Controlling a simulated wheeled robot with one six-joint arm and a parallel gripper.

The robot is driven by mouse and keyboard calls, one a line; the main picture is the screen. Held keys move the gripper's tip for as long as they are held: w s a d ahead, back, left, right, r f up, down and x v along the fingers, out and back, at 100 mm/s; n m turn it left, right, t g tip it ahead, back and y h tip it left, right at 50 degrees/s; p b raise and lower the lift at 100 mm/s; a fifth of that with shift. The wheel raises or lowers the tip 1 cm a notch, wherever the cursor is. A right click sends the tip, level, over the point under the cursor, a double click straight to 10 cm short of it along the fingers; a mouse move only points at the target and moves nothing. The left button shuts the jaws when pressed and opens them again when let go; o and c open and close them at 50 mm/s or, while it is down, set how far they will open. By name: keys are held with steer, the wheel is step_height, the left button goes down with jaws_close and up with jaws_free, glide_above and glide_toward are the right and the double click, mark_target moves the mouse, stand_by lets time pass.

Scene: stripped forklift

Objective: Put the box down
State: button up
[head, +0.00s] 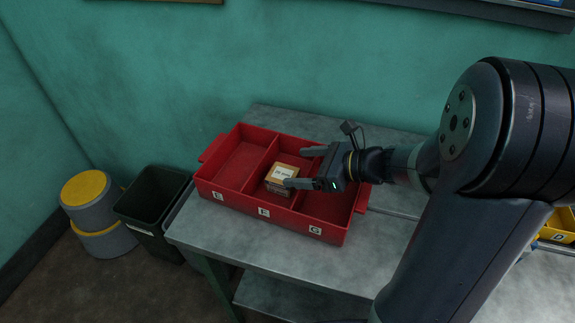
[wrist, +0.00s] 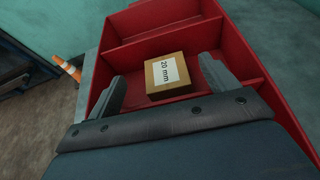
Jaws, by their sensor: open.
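A small brown cardboard box (head: 281,178) with a white label sits in the middle compartment, marked F, of a red three-part tray (head: 277,217). In the wrist view the box (wrist: 167,76) shows its label reading "20 mm". My gripper (head: 294,168) is open above the tray, reaching in from the right. Its fingers are apart, one toward the far side and one toward the near side of the box. In the wrist view the fingers (wrist: 165,88) stand clear of the box on both sides. The left compartment E and the visible part of compartment G look empty.
The red tray stands on a grey metal table (head: 228,241) against a green wall. A black bin (head: 152,205) and a grey step stool with a yellow top (head: 85,187) stand left of the table. A yellow tray (head: 558,225) is partly visible at right. A traffic cone (wrist: 68,68) shows in the wrist view.

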steer(key=v, duration=0.6)
steer(key=shift+d+r, duration=0.3)
steer(key=shift+s, duration=0.1)
steer(key=o, duration=0.4)
